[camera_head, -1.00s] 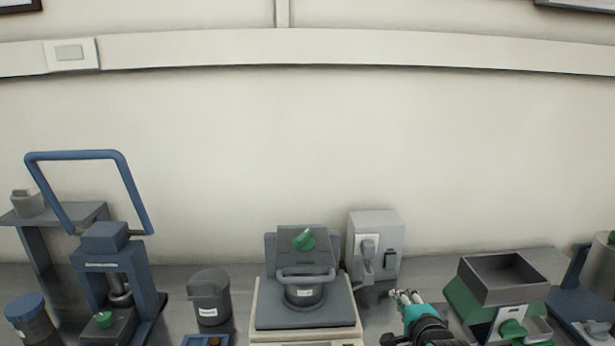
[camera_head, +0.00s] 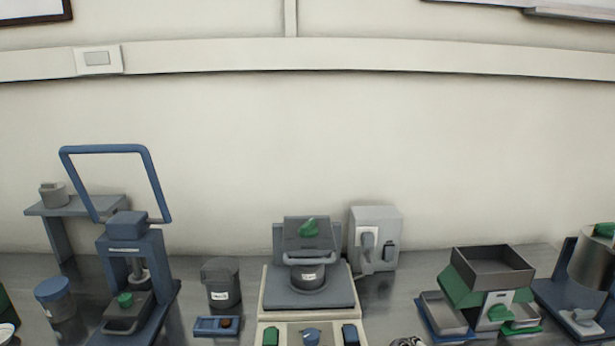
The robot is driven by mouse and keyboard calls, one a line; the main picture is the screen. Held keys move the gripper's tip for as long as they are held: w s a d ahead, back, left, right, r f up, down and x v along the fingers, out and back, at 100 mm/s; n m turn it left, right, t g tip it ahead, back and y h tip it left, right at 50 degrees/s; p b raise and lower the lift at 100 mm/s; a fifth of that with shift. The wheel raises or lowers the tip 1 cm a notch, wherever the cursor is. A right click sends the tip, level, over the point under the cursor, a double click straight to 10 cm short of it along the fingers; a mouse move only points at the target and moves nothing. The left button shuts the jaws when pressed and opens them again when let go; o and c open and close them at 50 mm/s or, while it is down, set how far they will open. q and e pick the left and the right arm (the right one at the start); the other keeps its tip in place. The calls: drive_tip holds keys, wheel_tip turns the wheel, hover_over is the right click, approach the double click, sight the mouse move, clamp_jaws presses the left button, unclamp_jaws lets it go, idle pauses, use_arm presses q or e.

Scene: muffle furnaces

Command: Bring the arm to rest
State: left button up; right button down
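Only a small piece of my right gripper (camera_head: 408,342) shows, at the bottom edge right of centre. The picture edge cuts off the rest, so I cannot tell whether its fingers are open or shut. It is in front of the bench, between the beige-based device (camera_head: 267,304) and the green-and-grey device (camera_head: 462,288). I see nothing held in the part that shows. My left gripper and arm are out of view.
A blue press with a tall loop handle (camera_head: 126,226) stands left on the grey bench. A dark grey jar (camera_head: 220,285), a blue-lidded jar (camera_head: 54,290) and a grey wall-side box (camera_head: 375,238) stand nearby. Bare bench (camera_head: 400,290) shows right of centre.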

drive_tip(key=s+f+n+g, duration=0.3)
drive_tip(key=s+f+n, duration=0.15)
drive_tip(key=s, duration=0.55)
drive_tip(key=s+a+f+n+g, duration=0.1)
drive_tip(key=s+f+n+g, duration=0.2)
drive_tip(key=s+n, duration=0.5)
drive_tip(key=s+f+n+g, duration=0.2)
drive_tip(key=s+f+n, duration=0.1)
drive_tip(key=s, duration=1)
wheel_tip(320, 180, down, 28)
drive_tip(key=s+g, duration=0.2)
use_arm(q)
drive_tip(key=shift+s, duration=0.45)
use_arm(e)
drive_tip(key=s+d+f+g, duration=0.1)
drive_tip(key=s+d+f, duration=0.2)
drive_tip(key=s+f, duration=1.1)
drive_tip(key=shift+s+f+h, duration=0.2)
drive_tip(key=shift+s+h, duration=0.1)
drive_tip(key=shift+s, duration=0.95)
